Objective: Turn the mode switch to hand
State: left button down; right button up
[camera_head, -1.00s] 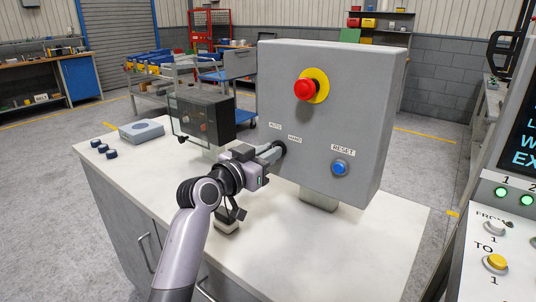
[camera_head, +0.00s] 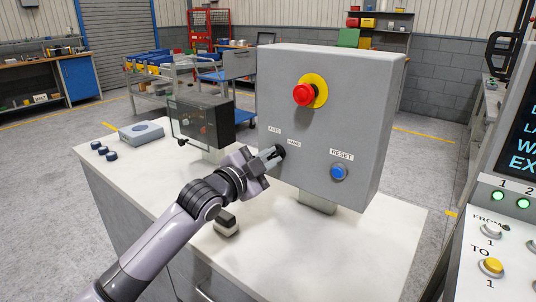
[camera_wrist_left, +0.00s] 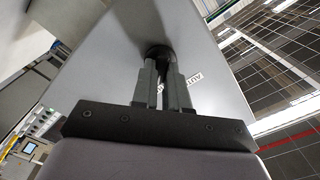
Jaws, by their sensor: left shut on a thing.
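The mode switch (camera_head: 281,150) is a dark knob on the front of the grey control box (camera_head: 345,125), below the AUTO (camera_head: 274,131) and HAND (camera_head: 294,142) labels. My left gripper (camera_head: 272,154) is at the switch, its fingers shut on it. In the left wrist view the two fingers (camera_wrist_left: 160,72) close on the dark round switch (camera_wrist_left: 158,51), with the AUTO label (camera_wrist_left: 190,77) right of them. The fingers cover most of the knob, so I cannot tell exactly where it points. My right gripper is not in view.
A red emergency button (camera_head: 304,95) on a yellow ring and a blue reset button (camera_head: 338,172) are on the same panel. A dark clear-fronted box (camera_head: 205,122) stands left of my gripper. A small dark-topped block (camera_head: 227,224) is on the white bench (camera_head: 350,250) below my wrist.

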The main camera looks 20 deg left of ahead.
pick_arm(q)
jog(key=shift+m+p, duration=0.4)
jog(key=shift+m, duration=0.6)
jog(key=shift+f, duration=0.1)
jog(key=c, duration=1.1)
grip_release()
jog(key=shift+c, duration=0.2)
jog(key=b+v, duration=0.1)
jog(key=v, duration=0.6)
jog(key=shift+s, duration=0.1)
